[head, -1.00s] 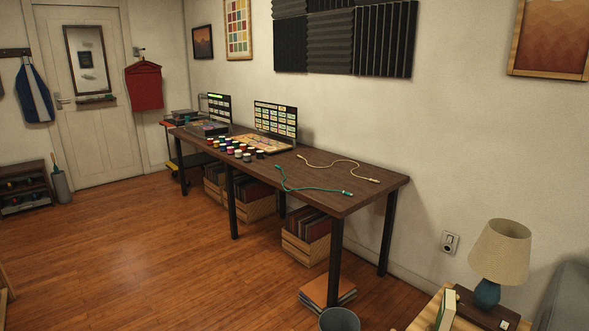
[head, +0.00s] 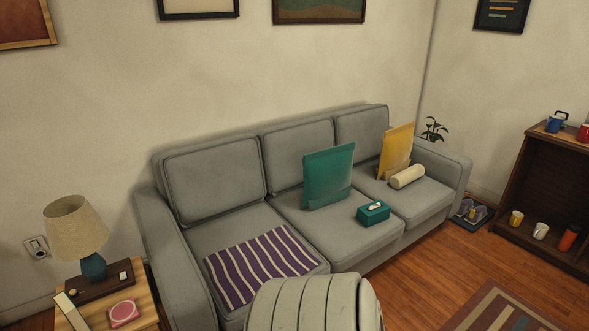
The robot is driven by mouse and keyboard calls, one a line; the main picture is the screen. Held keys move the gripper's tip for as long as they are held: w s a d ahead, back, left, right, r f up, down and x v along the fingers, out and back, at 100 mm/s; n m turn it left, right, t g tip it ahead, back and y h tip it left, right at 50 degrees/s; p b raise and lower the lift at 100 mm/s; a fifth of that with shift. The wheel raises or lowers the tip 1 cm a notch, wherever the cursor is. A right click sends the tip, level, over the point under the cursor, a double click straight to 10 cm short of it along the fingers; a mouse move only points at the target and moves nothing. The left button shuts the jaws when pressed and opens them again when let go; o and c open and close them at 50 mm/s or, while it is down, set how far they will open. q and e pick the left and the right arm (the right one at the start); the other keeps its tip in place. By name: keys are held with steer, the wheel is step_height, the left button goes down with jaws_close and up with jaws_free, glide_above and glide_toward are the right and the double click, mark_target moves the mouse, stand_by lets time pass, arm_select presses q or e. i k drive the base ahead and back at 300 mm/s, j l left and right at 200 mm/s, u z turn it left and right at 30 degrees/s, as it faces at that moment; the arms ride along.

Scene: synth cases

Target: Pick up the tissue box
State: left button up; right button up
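The tissue box (head: 373,213) is a small teal box with a white tissue showing at its top. It sits on the seat of the grey sofa (head: 205,172), near the front edge between the middle and right cushions. A teal pillow (head: 328,177) stands just behind it to the left. Neither of my grippers is in the head view.
A yellow pillow (head: 396,150) and a cream bolster (head: 407,177) are right of the box. A striped purple cloth (head: 262,265) lies on the left seat. A ribbed grey rounded thing (head: 315,304) stands before the sofa. A side table (head: 146,316) with a lamp (head: 78,230) is left; a shelf (head: 510,195) is right.

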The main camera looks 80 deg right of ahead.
mark_target(371, 215)
steer(key=z, duration=3.2)
steer(key=i+l+u, duration=0.15)
steer(key=i, duration=0.25)
steer(key=i+l+u, duration=0.15)
steer(key=i+l, duration=0.3)
steer(key=i+l+u, duration=0.15)
steer(key=i+l, duration=0.2)
steer(key=i+l+u, duration=0.15)
steer(key=i+l, duration=0.25)
steer(key=i+l+u, duration=0.15)
steer(key=i+l, duration=0.2)
steer(key=i+l+u, duration=0.15)
steer(key=i+l, duration=0.15)
steer(key=l, duration=0.3)
steer(key=i+l+u, duration=0.15)
steer(key=i+l, duration=0.15)
steer(key=l, duration=0.2)
